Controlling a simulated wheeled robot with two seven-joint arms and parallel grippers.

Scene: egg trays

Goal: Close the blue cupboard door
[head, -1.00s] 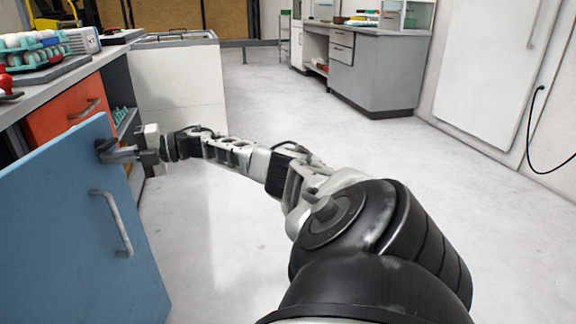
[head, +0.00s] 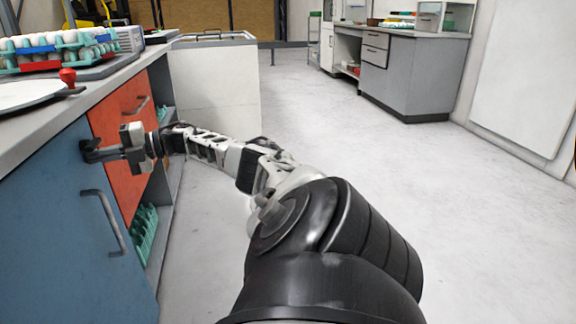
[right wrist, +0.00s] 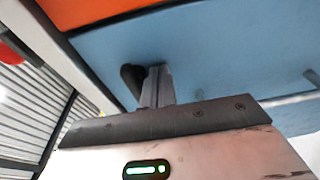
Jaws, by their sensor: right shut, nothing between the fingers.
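The blue cupboard door (head: 50,220) stands at the left of the head view, below the counter and close to its front. It has a grey bar handle (head: 104,222). My right gripper (head: 88,152) is shut and empty, with its fingertips against the upper part of the blue door, above the handle. In the right wrist view the blue door (right wrist: 225,60) fills much of the picture, and the gripper fingers (right wrist: 152,80) meet its surface. Whether the door is fully flush with the cupboard frame cannot be told. My left gripper is not in view.
An orange door (head: 118,110) with a handle is beside the blue one. Open shelving with green trays (head: 146,232) is to its right. Egg trays (head: 55,50) and a white round plate (head: 25,94) are on the counter (head: 100,92). The floor to the right is clear.

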